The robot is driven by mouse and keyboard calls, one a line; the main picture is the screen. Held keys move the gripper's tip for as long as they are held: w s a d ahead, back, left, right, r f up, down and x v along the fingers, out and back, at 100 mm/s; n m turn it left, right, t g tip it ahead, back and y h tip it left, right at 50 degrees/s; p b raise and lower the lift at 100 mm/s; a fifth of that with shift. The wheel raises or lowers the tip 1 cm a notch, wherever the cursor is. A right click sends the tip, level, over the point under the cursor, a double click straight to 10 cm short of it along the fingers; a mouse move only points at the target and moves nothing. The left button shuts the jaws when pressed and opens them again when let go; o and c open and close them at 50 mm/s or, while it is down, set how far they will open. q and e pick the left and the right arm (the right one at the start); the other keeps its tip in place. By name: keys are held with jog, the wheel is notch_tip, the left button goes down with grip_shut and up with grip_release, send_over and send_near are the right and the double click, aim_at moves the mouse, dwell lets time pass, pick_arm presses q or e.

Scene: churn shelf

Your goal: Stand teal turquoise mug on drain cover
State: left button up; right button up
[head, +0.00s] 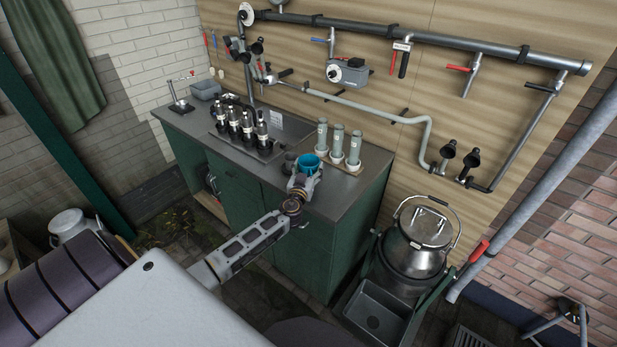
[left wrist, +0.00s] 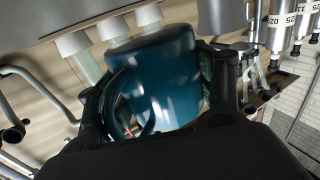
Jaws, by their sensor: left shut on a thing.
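The teal turquoise mug (head: 308,162) is at the front edge of the dark counter in the head view, its open top facing up. My left gripper (head: 303,182) is shut on it. In the left wrist view the mug (left wrist: 160,80) fills the space between the two dark fingers, its handle at the left. Whether its base touches the counter cannot be told. A drain cover (head: 470,338) that looks like a dark floor grate shows at the bottom right of the head view, far from the mug. My right gripper is not in view.
A metal churn (head: 417,240) and a grey basin (head: 376,318) stand right of the green cabinet (head: 300,250).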

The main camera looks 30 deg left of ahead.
aim_at(308, 176)
pick_arm(q)
jog(key=shift+f, duration=1.85)
jog(key=shift+f+b, duration=0.1)
jog(key=shift+b, duration=0.25)
jog(key=o, duration=1.1)
